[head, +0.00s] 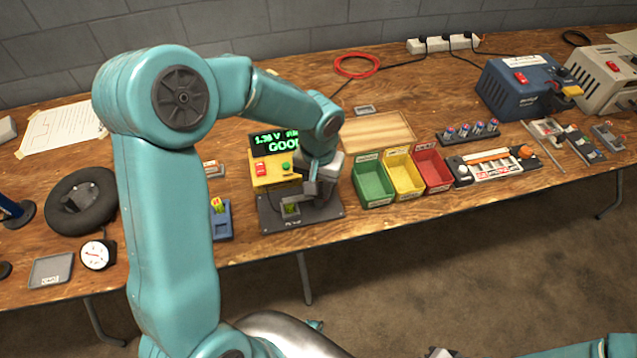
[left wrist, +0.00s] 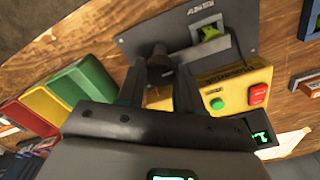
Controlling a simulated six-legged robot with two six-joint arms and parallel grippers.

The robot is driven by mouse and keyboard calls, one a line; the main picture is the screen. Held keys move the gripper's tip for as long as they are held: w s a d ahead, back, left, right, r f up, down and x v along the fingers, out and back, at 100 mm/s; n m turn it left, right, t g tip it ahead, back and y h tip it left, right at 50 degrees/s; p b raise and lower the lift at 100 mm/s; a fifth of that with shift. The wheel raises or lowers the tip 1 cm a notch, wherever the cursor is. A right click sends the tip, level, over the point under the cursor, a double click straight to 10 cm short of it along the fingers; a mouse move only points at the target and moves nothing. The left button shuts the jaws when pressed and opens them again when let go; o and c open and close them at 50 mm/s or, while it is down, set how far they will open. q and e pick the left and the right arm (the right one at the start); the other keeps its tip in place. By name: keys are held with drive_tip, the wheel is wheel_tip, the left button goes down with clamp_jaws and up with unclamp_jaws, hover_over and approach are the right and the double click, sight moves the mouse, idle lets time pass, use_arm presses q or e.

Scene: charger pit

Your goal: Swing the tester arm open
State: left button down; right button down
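The tester is a yellow box (head: 272,176) with a red and a green button, on a dark base plate (head: 330,211). Its display (head: 272,143) reads about 1.36 V and GOOD in green. A small green item sits in a nest (head: 290,208) on the plate. My left gripper (head: 318,186) is low over the right side of the tester and hides part of it. In the left wrist view its two fingers (left wrist: 160,88) are apart, with a dark knob (left wrist: 158,62) between or just beyond their tips. The tester arm's outline is mostly hidden. My right gripper (head: 440,352) barely shows at the bottom edge.
Green (head: 373,186), yellow (head: 404,178) and red (head: 433,171) bins stand close to the right of the tester. A blue holder (head: 221,222) stands to its left. A wooden board (head: 378,133) lies behind the bins. The table's front edge is near the plate.

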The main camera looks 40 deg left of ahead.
use_arm(q)
drive_tip(key=shift+w+m, duration=0.1)
drive_tip(key=shift+m, duration=0.3)
drive_tip(key=m, duration=0.3)
drive_tip(key=shift+m, duration=0.4)
drive_tip(key=m+p, duration=0.1)
drive_tip(key=m, duration=0.3)
drive_tip(key=shift+r, duration=0.1)
drive_tip(key=m+p, duration=0.1)
drive_tip(key=m, duration=0.4)
drive_tip(key=m+p, duration=0.1)
drive_tip(key=m, duration=0.3)
drive_tip(key=shift+d+m+p, duration=0.1)
drive_tip(key=shift+m+p, duration=0.2)
drive_tip(key=c, duration=0.7)
unclamp_jaws()
drive_tip(key=shift+c, duration=0.2)
